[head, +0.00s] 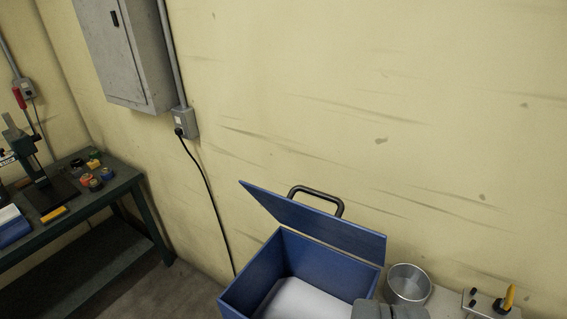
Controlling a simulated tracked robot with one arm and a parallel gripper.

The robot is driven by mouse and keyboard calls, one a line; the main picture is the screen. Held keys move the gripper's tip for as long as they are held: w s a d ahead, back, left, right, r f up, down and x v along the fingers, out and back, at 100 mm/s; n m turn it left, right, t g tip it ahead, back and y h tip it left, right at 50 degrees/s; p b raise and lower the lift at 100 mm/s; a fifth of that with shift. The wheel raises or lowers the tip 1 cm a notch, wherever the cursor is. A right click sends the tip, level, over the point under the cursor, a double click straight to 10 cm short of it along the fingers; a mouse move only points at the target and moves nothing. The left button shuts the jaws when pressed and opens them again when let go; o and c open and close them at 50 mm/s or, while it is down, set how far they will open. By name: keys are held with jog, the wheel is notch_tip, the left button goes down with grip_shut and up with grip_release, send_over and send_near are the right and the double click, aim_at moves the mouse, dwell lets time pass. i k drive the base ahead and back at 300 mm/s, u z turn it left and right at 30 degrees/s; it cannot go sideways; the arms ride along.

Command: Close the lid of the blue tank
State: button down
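The blue tank (251,277) is an open-topped blue box at the bottom centre of the head view. Its lid (318,222) is raised, hinged at the back edge and tilted up toward the wall. A dark handle (318,192) sticks up behind the lid's upper edge. Inside the tank a white surface (305,301) shows. The grey shape (389,311) at the bottom edge, in front of the tank's right side, seems to be part of my gripper. Its fingertips cannot be made out, and the tank's lower front is cut off by the frame.
A round metal pot (408,284) stands just right of the tank. A light surface with a yellow-handled item (508,298) is farther right. A green workbench (95,212) with tools stands at the left. A cable runs down the wall behind. Floor shows between bench and tank.

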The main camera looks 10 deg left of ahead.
aim_at(364, 243)
jog(key=u, duration=0.05)
jog(key=k, duration=0.95)
jog(key=z, duration=0.5)
jog(key=i, duration=1.5)
jog(key=u, duration=0.05)
